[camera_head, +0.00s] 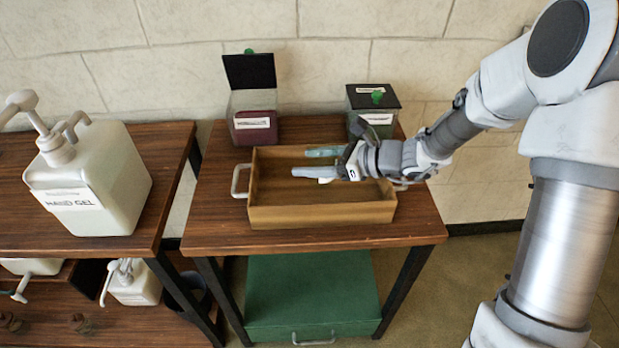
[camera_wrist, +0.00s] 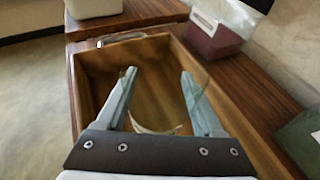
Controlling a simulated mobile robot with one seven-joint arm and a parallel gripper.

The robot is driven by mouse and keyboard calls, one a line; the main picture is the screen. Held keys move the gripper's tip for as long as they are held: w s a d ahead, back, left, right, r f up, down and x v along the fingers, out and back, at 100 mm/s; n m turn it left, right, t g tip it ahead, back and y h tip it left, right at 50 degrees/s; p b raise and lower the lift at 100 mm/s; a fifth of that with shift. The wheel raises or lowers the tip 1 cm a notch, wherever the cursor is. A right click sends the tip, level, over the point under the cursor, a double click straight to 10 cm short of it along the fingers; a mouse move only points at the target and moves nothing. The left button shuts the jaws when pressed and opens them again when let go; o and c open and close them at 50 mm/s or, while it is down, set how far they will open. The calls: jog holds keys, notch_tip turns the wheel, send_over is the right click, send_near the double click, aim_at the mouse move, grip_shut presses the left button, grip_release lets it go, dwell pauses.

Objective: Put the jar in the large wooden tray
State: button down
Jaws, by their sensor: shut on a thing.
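The large wooden tray (camera_head: 320,214) lies on the brown wooden table, with a metal handle at each end. My gripper (camera_head: 312,162) reaches in from the right, with its fingers over the tray's inside. In the wrist view, my gripper (camera_wrist: 158,75) is shut on a clear glass jar (camera_wrist: 157,129), whose faint curved rim shows between the fingers. The tray (camera_wrist: 88,90) spreads out beneath it and looks otherwise empty. I cannot tell whether the jar touches the tray floor. The jar is hardly visible in the head view.
A clear bin with dark red contents and a raised black lid (camera_head: 252,110) stands behind the tray. A dark-lidded green bin (camera_head: 375,108) stands back right. A white hand gel pump bottle (camera_head: 95,185) stands on the left table. A green drawer box (camera_head: 312,290) sits below.

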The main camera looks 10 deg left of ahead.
jog(key=shift+w+a+f, duration=0.3)
jog(key=shift+a+f, duration=0.05)
jog(key=shift+f+b, duration=0.7)
jog(key=shift+f, duration=1.1)
jog(key=shift+f, duration=0.15)
grip_release()
